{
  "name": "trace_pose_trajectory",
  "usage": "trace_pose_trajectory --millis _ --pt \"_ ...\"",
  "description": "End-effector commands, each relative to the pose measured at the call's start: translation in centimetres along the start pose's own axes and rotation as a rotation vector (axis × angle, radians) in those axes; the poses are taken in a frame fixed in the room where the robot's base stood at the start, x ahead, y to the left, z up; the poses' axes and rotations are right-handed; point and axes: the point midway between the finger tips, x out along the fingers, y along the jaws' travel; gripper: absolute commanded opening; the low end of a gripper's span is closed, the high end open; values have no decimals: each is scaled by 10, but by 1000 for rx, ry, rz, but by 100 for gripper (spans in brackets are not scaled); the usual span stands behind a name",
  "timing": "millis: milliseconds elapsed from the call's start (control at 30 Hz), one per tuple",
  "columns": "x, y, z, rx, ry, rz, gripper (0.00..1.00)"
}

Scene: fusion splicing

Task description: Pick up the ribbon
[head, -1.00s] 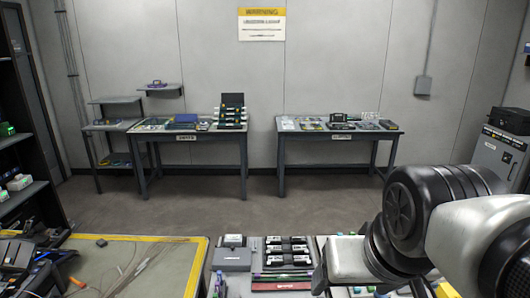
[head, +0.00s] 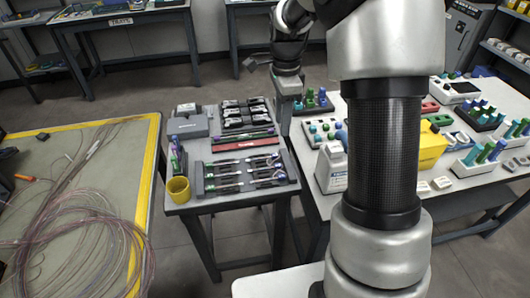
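No single thing is clearly the ribbon at this size. Thin pale and pinkish strands (head: 85,235) lie in loose loops on the yellow-edged mat (head: 150,150) at the left. A flat dark red strip (head: 243,142) lies on the small grey table (head: 230,201) in the middle. My arm rises through the right half of the head view. My gripper (head: 288,88) is small at its far end, above the back right of the small table. Its fingers are too unclear to tell open from shut, and I see nothing clearly held.
The small table also carries a yellow cup (head: 178,190), a rack of dark tools (head: 245,172) and a grey box (head: 187,122). A right-hand table (head: 450,197) holds a white bottle (head: 331,168), a yellow box (head: 428,148) and coloured tube racks. My arm hides part of it.

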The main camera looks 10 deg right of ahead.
Motion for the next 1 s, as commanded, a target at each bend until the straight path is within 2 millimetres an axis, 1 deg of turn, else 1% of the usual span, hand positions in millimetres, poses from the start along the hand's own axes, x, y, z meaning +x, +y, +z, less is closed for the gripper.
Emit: trace_pose_trajectory --millis 167,400,500,600,767,867,1000 --pt "34 1 0 3 -1 6 34" --pt "86 1 0 1 -1 5 34" --pt "103 1 0 2 -1 4 34" --pt "114 0 0 1 0 4 34" --pt "121 0 0 0 0 1 34" --pt "128 -2 0 0 -1 3 34" --pt "148 -7 0 1 -1 3 34"
